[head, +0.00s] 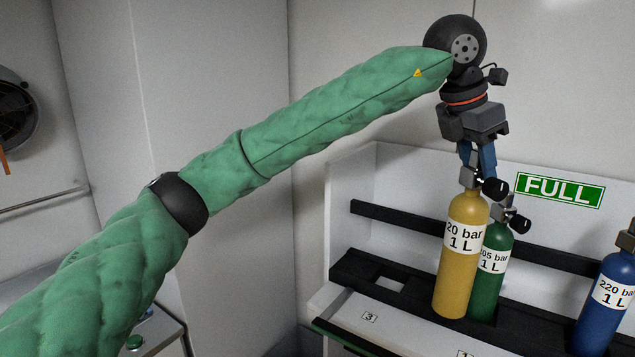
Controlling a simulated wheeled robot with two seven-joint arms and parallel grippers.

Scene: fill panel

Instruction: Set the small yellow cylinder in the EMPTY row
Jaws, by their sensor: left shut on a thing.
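The small yellow cylinder (458,268) is upright at the rack, with a white label reading "20 bar 1 L", its first digit perhaps cut off. My left gripper (475,172) comes from above, and its blue fingers are shut on the valve at the cylinder's top. The cylinder's base overlaps the black rack strip (365,272); I cannot tell whether it rests there or hangs just above it. A green FULL sign (559,190) is on the white back panel. No EMPTY sign shows. My right gripper is not in view.
A green cylinder (493,285) stands close behind and right of the yellow one, partly hidden. A blue cylinder (606,300) stands at the right edge. A vacant square opening (391,283) is left of the yellow cylinder. A number tag 3 (369,317) is on the shelf front.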

